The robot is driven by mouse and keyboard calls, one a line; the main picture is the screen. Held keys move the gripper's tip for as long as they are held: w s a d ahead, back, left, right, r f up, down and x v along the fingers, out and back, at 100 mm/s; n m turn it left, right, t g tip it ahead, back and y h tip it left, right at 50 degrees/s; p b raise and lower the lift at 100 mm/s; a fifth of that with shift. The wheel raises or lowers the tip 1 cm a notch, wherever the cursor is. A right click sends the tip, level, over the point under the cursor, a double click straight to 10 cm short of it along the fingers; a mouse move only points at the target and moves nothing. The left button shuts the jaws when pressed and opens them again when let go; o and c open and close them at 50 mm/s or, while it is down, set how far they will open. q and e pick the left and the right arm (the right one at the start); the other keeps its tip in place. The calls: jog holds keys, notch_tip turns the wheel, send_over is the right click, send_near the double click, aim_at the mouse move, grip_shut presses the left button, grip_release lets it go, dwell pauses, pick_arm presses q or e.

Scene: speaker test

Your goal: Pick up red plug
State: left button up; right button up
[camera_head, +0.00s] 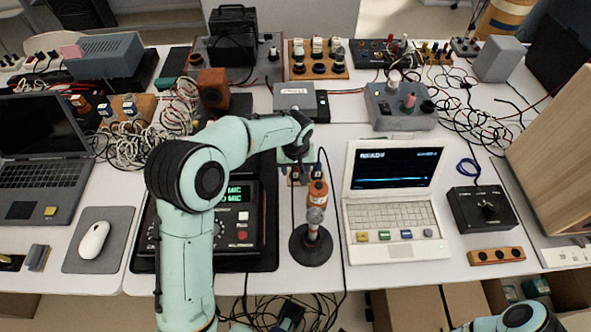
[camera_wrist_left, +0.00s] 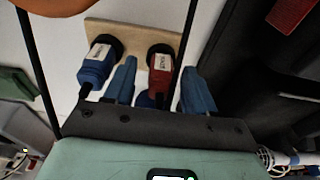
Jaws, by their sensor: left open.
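The red plug (camera_wrist_left: 160,72) with a white label sits in a socket of a light wooden board (camera_wrist_left: 138,33) in the left wrist view. My left gripper (camera_wrist_left: 159,68) is open, with one blue finger on each side of the red plug and a visible gap to each. A blue plug (camera_wrist_left: 97,63) sits in the same board, outside the left finger. In the head view my left gripper (camera_head: 297,163) reaches down over the small board behind the orange microphone, and the arm mostly hides the red plug. My right gripper is not in view.
The orange microphone (camera_head: 317,196) on a round black stand is close in front of the gripper. A white laptop (camera_head: 393,206) stands to the right, and a black mixer box (camera_head: 246,222) to the left. A grey box (camera_head: 296,98) and loose cables lie behind.

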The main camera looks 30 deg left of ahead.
pick_arm(q)
grip_shut()
jog(key=shift+r, duration=0.1)
